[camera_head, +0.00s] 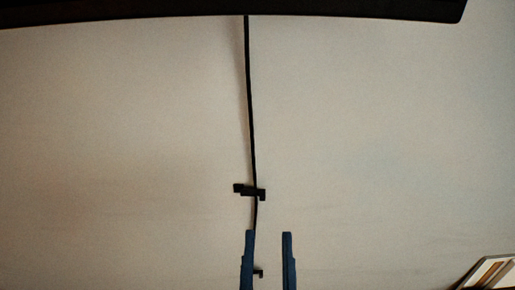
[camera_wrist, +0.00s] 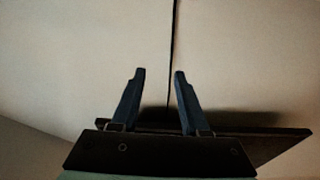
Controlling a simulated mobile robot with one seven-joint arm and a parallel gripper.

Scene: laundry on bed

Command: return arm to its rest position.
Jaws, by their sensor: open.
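My gripper (camera_head: 268,234) shows at the bottom of the head view as two upright dark blue fingers with a clear gap between them. It also shows in the wrist view (camera_wrist: 158,72), where the fingers are spread and nothing is between them. The gripper is open and empty. Behind it is a plain pale wall. The rest of my arm is out of view.
A dark panel (camera_head: 230,8) spans the top of the head view. A thin black cable (camera_head: 250,100) hangs from it down the wall, with small black pieces on it (camera_head: 250,191). A framed thing (camera_head: 487,272) is at the lower right. A dark flat board (camera_wrist: 255,145) lies behind the fingers.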

